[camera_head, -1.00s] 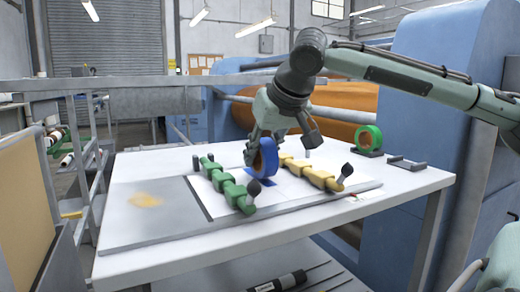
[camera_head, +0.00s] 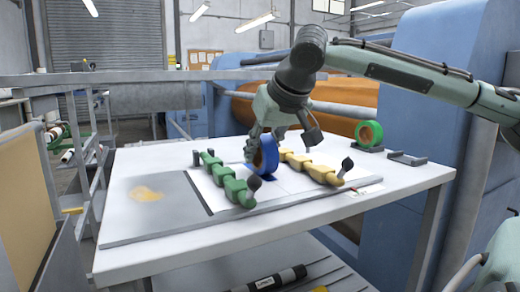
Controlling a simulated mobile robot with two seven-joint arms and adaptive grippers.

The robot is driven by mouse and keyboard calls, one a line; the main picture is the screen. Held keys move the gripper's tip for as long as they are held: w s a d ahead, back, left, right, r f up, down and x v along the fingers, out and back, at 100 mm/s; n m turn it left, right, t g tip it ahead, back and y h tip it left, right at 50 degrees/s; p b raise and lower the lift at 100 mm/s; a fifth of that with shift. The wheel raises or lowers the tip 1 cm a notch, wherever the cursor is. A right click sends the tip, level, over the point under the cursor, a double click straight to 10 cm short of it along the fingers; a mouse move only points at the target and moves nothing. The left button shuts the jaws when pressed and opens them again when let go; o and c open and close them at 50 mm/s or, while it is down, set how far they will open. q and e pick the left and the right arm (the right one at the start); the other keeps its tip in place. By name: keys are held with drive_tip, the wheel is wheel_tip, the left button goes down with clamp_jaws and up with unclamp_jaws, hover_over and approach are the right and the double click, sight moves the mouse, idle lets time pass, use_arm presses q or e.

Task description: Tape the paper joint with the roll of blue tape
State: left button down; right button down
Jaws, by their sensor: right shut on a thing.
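The blue tape roll (camera_head: 264,157) stands on edge over the white paper (camera_head: 291,185) on the table. My right gripper (camera_head: 256,145) is shut on it from above and behind; its fingers are partly hidden by the roll. A small patch of blue (camera_head: 266,182) shows on the paper right under the roll. I cannot tell whether the roll touches the paper. The joint is mostly hidden by the roll. A green bar clamp (camera_head: 228,182) lies across the paper left of the roll, a yellow one (camera_head: 314,168) right of it. My left gripper is not in view.
A green tape roll (camera_head: 370,134) stands in a holder at the table's back right, beside an empty holder (camera_head: 407,158). A blue machine (camera_head: 430,40) stands behind.

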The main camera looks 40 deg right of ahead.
sight(271, 149)
drive_tip(key=shift+f, duration=0.2)
drive_tip(key=shift+s+a, duration=0.2)
drive_tip(key=shift+s, duration=0.35)
drive_tip(key=shift+s, duration=0.1)
idle(0.3)
drive_tip(key=shift+s+a, duration=0.15)
drive_tip(key=shift+s, duration=0.25)
drive_tip(key=shift+s, duration=0.1)
drive_tip(key=shift+s+a, duration=0.15)
drive_tip(key=shift+s, duration=0.25)
